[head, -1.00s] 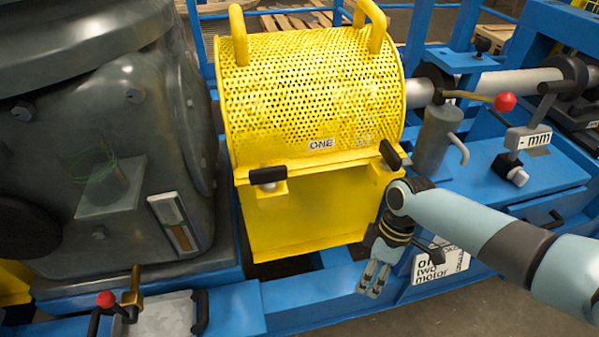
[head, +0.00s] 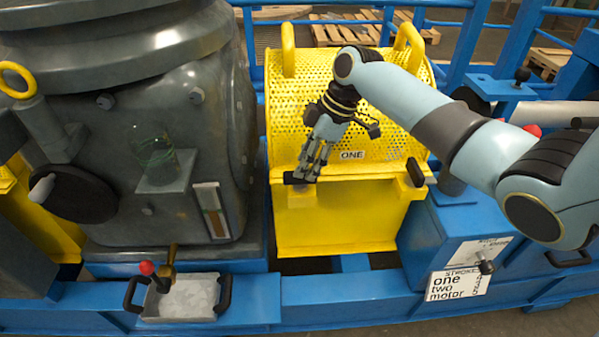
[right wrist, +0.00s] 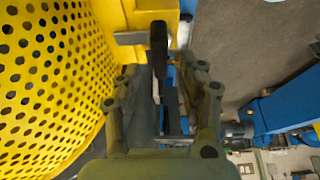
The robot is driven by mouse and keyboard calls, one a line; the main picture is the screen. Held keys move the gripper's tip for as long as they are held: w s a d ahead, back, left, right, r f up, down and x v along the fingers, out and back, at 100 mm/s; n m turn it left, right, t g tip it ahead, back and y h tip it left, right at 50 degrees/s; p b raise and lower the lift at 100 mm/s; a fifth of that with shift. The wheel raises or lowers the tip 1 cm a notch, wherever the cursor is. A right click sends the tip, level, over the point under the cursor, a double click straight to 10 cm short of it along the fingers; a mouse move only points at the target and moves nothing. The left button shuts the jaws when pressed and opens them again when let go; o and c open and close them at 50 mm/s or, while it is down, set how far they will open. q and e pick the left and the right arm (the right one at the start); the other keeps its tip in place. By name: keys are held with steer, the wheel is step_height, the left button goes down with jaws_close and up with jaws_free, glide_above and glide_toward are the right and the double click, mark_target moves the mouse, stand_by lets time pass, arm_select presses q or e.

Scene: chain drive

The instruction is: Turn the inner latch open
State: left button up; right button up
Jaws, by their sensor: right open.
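The yellow perforated guard marked ONE (head: 345,220) has two black latch handles along its front ledge. The left latch (head: 291,179) lies roughly level at my right gripper's fingertips, which partly cover it. The right latch (head: 415,172) is tilted at the other end of the ledge. My right gripper (head: 305,172) is open, pointing down at the left latch. In the right wrist view, the black latch handle (right wrist: 159,50) appears between the spread fingers (right wrist: 160,80), just beyond their tips; I cannot tell whether they touch it. My left gripper is not in view.
A large dark machine housing (head: 150,130) stands close on the left. Yellow handles (head: 288,50) rise from the guard's top. A grey tray with a red-knobbed lever (head: 185,300) sits at the front left. Free room lies in front of the guard.

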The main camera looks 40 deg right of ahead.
steer(key=shift+x, duration=1.9)
jaws_close()
